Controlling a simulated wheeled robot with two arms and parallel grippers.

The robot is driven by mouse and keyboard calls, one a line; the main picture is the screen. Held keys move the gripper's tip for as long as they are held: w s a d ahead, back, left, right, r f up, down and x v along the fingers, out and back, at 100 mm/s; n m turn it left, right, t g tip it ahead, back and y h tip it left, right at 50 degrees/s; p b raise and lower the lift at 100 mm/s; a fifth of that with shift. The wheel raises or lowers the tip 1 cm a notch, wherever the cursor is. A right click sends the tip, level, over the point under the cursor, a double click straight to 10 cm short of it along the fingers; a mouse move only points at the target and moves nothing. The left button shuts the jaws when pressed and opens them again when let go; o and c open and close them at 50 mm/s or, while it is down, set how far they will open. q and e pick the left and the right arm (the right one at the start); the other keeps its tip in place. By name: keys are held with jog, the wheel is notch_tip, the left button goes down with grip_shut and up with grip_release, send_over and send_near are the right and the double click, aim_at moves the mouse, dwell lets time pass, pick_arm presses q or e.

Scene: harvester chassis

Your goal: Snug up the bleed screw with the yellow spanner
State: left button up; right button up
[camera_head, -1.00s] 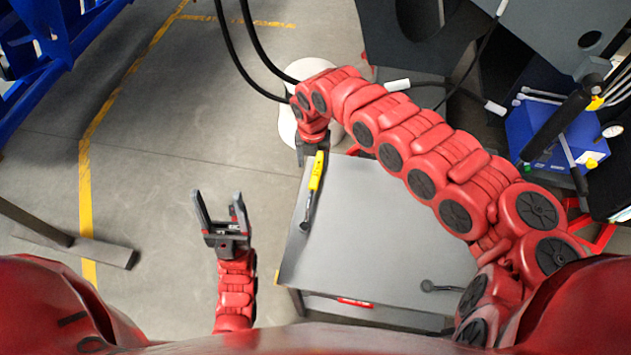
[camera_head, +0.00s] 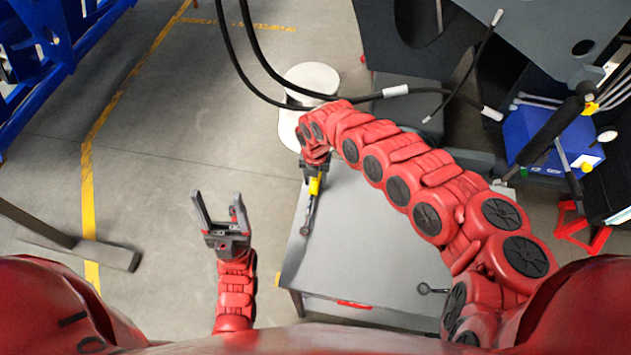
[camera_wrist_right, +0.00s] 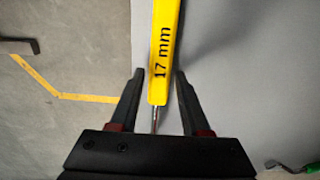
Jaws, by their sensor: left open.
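The yellow spanner (camera_head: 314,186), marked "17 mm", lies along the left part of the grey table top (camera_head: 375,240), its grey head toward the front. In the right wrist view its yellow handle (camera_wrist_right: 163,55) runs between the fingertips of my right gripper (camera_wrist_right: 159,74). The fingers are apart, with a gap visible on the left of the handle. In the head view my right gripper (camera_head: 315,170) is over the spanner's far end and hides part of it. My left gripper (camera_head: 221,215) is open and empty, left of the table. I cannot make out the bleed screw.
Black hoses with white sleeves (camera_head: 395,91) hang behind my right arm. A dark ring-ended tool (camera_head: 432,289) lies at the table's front right. A white round stool-like object (camera_head: 312,80) stands behind the table. A blue box (camera_head: 552,138) is at the right. Floor at left is mostly clear.

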grip_shut()
dwell(1.1)
